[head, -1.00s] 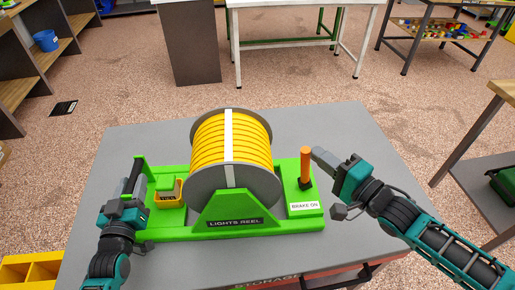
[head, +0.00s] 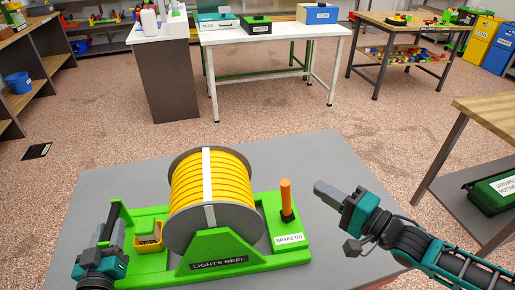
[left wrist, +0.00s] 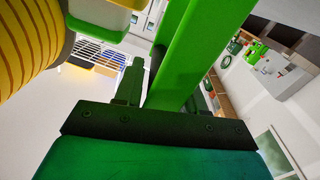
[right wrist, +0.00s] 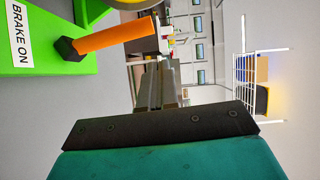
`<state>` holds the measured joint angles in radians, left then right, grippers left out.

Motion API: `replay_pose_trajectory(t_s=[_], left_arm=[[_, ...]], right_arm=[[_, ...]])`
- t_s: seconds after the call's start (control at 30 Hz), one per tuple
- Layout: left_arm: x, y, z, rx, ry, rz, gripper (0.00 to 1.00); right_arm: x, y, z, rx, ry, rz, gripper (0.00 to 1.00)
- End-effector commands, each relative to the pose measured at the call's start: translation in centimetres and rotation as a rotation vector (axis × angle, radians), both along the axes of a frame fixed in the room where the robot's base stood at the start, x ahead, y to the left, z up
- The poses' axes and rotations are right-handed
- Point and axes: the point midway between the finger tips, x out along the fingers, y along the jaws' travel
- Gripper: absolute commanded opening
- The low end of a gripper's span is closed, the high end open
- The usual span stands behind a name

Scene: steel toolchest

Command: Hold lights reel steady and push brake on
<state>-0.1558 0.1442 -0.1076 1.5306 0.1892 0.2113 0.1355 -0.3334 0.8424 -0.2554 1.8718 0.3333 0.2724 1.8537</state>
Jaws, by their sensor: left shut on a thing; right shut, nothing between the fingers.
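The lights reel (head: 238,190), a drum of yellow cable with grey flanges and a white band, sits in a green base (head: 220,247). An orange brake lever (head: 286,195) stands roughly upright on the base's right end, behind a "BRAKE ON" label (head: 290,239); the lever also shows in the right wrist view (right wrist: 112,37). My left gripper (head: 107,233) is shut on the green handle (left wrist: 188,55) at the base's left end. My right gripper (head: 322,189) is shut and empty, just right of the lever with a gap between them.
The base stands on a grey tabletop (head: 275,160). A small yellow box (head: 148,236) sits on the base, left of the drum. The tabletop behind the reel is clear. A wooden-topped bench (head: 488,112) with a green case (head: 492,190) stands at right.

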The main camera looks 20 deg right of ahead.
Motion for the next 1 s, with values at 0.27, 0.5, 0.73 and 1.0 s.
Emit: replay_pose_trajectory(t_s=[0.27,0.5,0.73,1.0], left_arm=[[0.0,-0.1,-0.1,-0.013,0.004,-0.001,0.00],[0.0,-0.1,-0.1,-0.013,0.004,-0.001,0.00],[0.0,-0.1,-0.1,-0.013,0.004,0.000,0.00],[0.0,0.0,-0.1,-0.012,0.004,0.000,0.00]], right_arm=[[-3.8,-2.0,0.2,-0.003,0.004,0.000,0.00],[-6.2,-3.4,0.5,-0.003,0.001,-0.001,0.00],[-7.1,-3.9,0.6,-0.004,-0.002,0.000,0.00],[-7.2,-4.0,0.7,-0.002,-0.002,0.000,0.00]])
